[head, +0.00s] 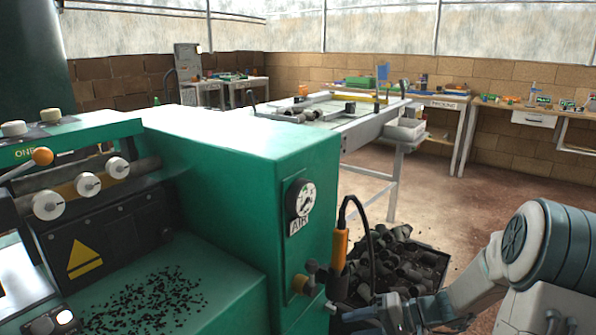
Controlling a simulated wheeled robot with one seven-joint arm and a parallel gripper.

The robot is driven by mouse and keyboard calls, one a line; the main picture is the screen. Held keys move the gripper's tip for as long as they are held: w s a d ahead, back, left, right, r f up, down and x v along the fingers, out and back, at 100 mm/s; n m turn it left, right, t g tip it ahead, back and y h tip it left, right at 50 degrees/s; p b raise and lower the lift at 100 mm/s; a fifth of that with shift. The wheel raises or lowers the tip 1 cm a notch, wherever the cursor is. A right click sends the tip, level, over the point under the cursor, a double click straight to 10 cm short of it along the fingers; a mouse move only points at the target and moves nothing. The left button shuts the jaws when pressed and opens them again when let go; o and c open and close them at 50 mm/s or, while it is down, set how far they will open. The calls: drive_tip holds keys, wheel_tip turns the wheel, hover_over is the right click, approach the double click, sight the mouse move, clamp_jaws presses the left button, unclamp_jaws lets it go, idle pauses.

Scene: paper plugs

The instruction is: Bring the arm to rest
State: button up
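My arm (480,285) reaches in from the right edge of the head view, its large grey joint at the right and its thinner links running left and down. My gripper (365,315) is low in the picture, close to the right side of the green machine (235,150) and in front of a heap of dark plugs (400,265). Its fingers are small, dark and partly lost against the heap and the bottom edge. I cannot tell whether they are open or hold anything.
A white-framed table (385,125) stands behind. Benches line the back wall. Brown floor (480,205) is open at the right.

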drive_tip(key=s+r+n+h+p, duration=0.1)
drive_tip(key=s+r+h+p, duration=0.3)
drive_tip(key=r+p, duration=0.4)
drive_tip(key=s+r+n+h+p, duration=0.1)
drive_tip(key=s+r+h+p, duration=0.3)
drive_tip(key=r, duration=1.2)
drive_tip(key=s+d+r+h+p, duration=0.1)
drive_tip(key=s+r+h+p, duration=0.4)
drive_tip(key=s+r+p, duration=0.4)
wheel_tip(320, 180, up, 4)
drive_tip(key=p, duration=0.3)
drive_tip(key=shift+f+n+t, duration=0.25)
drive_tip(key=shift+n+t, duration=0.05)
drive_tip(key=shift+n, duration=0.1)
